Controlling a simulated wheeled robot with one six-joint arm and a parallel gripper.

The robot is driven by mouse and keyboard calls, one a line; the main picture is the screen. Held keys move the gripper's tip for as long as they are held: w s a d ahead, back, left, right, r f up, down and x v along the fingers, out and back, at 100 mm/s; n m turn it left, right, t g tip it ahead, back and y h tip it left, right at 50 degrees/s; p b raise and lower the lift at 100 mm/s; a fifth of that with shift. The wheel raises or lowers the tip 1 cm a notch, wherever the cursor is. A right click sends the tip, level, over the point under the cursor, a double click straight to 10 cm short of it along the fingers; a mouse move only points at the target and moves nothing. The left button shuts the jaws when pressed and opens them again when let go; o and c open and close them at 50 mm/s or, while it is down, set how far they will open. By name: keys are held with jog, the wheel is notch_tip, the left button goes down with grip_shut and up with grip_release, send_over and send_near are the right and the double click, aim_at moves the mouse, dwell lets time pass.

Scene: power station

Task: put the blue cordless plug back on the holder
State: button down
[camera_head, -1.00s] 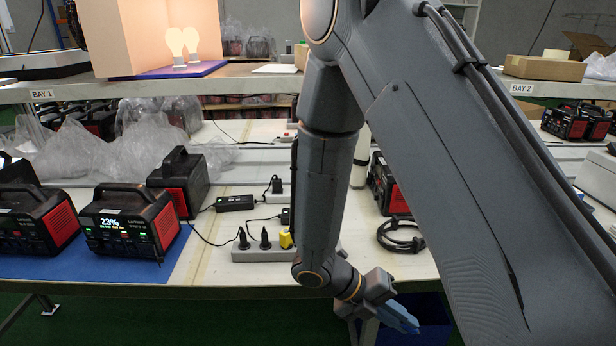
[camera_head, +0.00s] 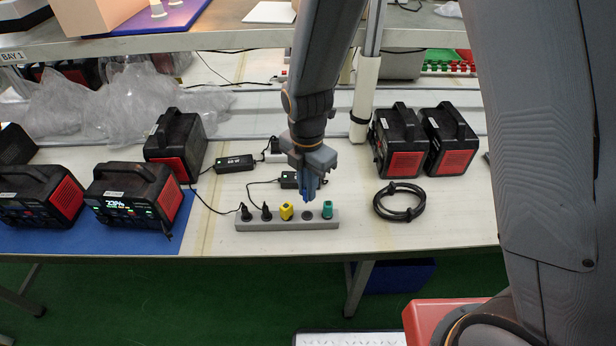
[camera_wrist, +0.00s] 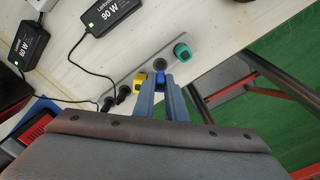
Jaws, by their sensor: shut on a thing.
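The holder is a grey strip (camera_head: 270,224) near the table's front edge; in the wrist view it runs diagonally (camera_wrist: 172,60). It bears two black plugs, a yellow plug (camera_head: 286,211) and a teal plug (camera_head: 327,209). Between yellow and teal is an empty dark round socket (camera_head: 307,215), also visible in the wrist view (camera_wrist: 159,64). My gripper (camera_head: 309,196) is over that part of the strip, pointing down. It is shut on the blue plug (camera_wrist: 160,78), which shows between the fingertips in the wrist view. Whether the plug touches the strip cannot be told.
A coiled black cable (camera_head: 399,202) lies right of the strip. Black-and-red power stations stand left (camera_head: 135,200) and behind right (camera_head: 450,140). A charger brick (camera_head: 234,164) with cords lies behind the strip. A white post (camera_head: 365,100) stands behind my gripper.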

jog(key=shift+f+b, duration=2.25)
jog(key=shift+f, duration=1.1)
jog(key=c, duration=1.7)
grip_release()
jog(key=shift+r+b, duration=0.65)
jog(key=shift+r, duration=3.25)
jog(key=s+d+r+m, duration=0.1)
jog(key=s+d+m, duration=0.1)
jog(key=d+m, duration=0.5)
jog(key=s+d+r+m, duration=0.2)
jog(key=d+m, duration=0.5)
jog(key=m, duration=0.4)
jog(key=s+d+r+m+t, duration=0.1)
jog(key=s+d+r+m, duration=0.1)
jog(key=d+m, duration=0.4)
jog(key=shift+s+d+r+m, duration=0.1)
jog(key=shift+d+m, duration=0.1)
jog(key=shift+m, duration=0.7)
jog(key=shift+s+d+m, duration=0.1)
jog(key=shift+d+m, duration=0.1)
jog(key=shift+m, duration=0.7)
